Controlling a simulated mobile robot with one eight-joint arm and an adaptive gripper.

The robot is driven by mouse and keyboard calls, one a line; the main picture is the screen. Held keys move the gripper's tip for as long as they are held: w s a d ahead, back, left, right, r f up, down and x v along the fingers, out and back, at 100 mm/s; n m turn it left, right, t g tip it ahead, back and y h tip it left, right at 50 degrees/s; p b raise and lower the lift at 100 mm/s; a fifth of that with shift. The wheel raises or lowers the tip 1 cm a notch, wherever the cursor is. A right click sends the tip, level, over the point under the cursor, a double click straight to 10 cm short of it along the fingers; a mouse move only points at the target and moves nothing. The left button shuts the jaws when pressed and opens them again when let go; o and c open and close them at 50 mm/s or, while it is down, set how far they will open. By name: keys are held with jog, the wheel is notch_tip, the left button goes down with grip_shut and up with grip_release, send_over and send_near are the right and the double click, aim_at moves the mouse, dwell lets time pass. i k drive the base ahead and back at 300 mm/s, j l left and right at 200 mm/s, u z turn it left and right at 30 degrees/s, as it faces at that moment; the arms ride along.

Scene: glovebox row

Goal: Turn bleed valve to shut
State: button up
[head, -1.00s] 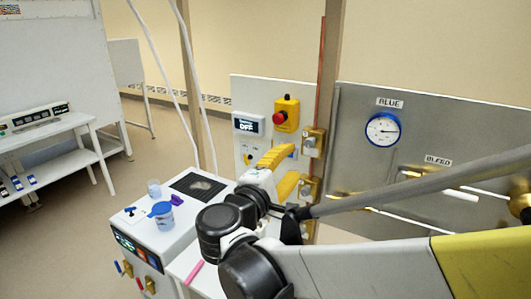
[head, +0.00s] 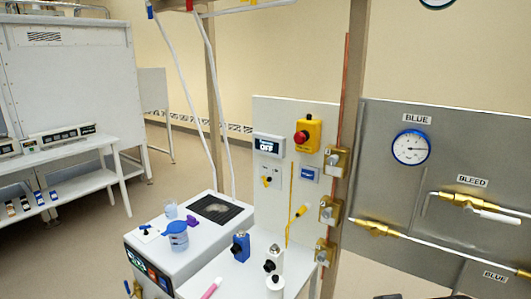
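The label BLEED (head: 473,181) is on the grey metal panel at the right of the head view. Just below it is the bleed valve, a brass body (head: 460,200) on a thin pipe. Its pale lever (head: 497,215) points right and slightly down, roughly along the pipe. I cannot tell its exact angle. My gripper is not in view. Only small dark pieces show at the bottom right edge, too little to identify.
A blue-rimmed gauge (head: 411,147) sits above left of the valve, and another brass fitting (head: 377,228) below left. A white panel with a red emergency button (head: 302,136) stands left of a post.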

aim_at(469, 210)
jog(key=i+j+z, duration=0.2)
jog(key=l+z, duration=0.15)
jog(key=z, duration=0.8)
jog(key=k+l, duration=0.05)
